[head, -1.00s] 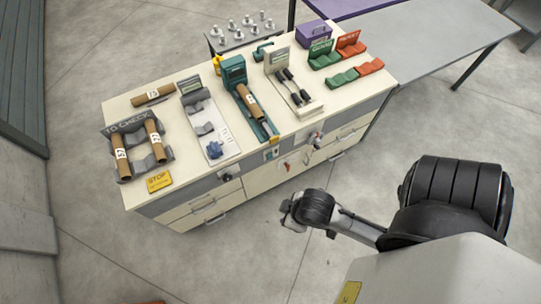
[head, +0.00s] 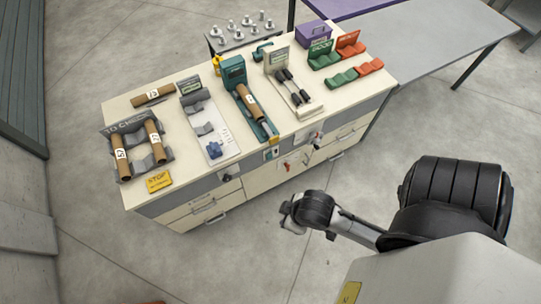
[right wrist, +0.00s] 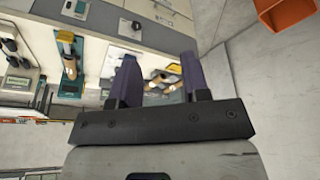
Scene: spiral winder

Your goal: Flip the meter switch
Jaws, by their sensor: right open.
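Several small controls sit on the grey front band of the cream workbench (head: 160,213). They include a dark knob (head: 226,177), a small pale plate (head: 271,153), a red-marked switch (head: 286,166) and a dark fitting with red (head: 316,137). I cannot tell which is the meter switch. My right gripper (right wrist: 158,70) is open and empty in the right wrist view, its two purple fingers pointing at the bench front. My left gripper is not in view.
An orange bin (right wrist: 290,17) shows in the right wrist view.

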